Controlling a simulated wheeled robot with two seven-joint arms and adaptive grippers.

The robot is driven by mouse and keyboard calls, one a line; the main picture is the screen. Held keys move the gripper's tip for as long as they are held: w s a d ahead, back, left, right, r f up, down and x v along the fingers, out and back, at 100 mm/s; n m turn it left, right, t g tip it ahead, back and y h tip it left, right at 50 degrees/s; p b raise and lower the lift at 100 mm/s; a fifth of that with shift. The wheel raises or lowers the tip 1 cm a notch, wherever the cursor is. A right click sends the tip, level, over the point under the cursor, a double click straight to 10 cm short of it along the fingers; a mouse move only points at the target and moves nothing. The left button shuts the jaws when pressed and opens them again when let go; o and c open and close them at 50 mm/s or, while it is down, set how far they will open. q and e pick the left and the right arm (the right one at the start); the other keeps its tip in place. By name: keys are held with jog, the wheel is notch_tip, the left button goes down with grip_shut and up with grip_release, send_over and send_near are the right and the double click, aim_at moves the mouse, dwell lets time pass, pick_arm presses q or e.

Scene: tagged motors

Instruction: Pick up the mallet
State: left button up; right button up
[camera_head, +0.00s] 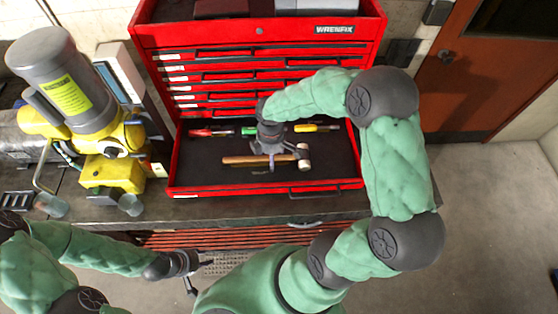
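The mallet (238,159) lies in the open drawer, with its wooden handle to the left and its pale-faced head to the right. My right gripper (270,157) is right over the mallet's handle, close to the head, pointing down. Its fingers overlap the handle in this view, and I cannot tell whether they are closed on it. My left gripper (201,276) is low in front of the bench with its fingers spread and nothing between them.
The drawer belongs to a red tool chest (255,38). Several screwdrivers, including a red-handled one (212,132) and a yellow-handled one (311,128), lie behind the mallet. A yellow and grey machine (70,90) and glass jars (131,205) stand left on the bench.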

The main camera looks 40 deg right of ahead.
jog(key=shift+w+d+f, duration=0.2)
jog(key=shift+w+d, duration=0.05)
jog(key=shift+w, duration=0.05)
jog(key=shift+c, duration=0.3)
jog(key=shift+w+d, duration=0.2)
grip_shut()
pick_arm(q)
jog(key=shift+w+d, duration=0.35)
jog(key=shift+d, duration=0.05)
pick_arm(e)
jog(key=shift+r, duration=0.1)
jog(key=shift+s+r, duration=0.1)
notch_tip(320, 180, up, 3)
jog(key=shift+p, duration=0.35)
pick_arm(q)
notch_tip(320, 180, up, 3)
jog(key=shift+s+f+p, duration=0.1)
jog(key=shift+f+p, duration=0.1)
jog(key=shift+p, duration=0.8)
pick_arm(e)
jog(key=s+r, duration=0.9)
jog(key=s, duration=0.5)
jog(key=shift+d+r, duration=0.15)
jog(key=shift+r, duration=0.25)
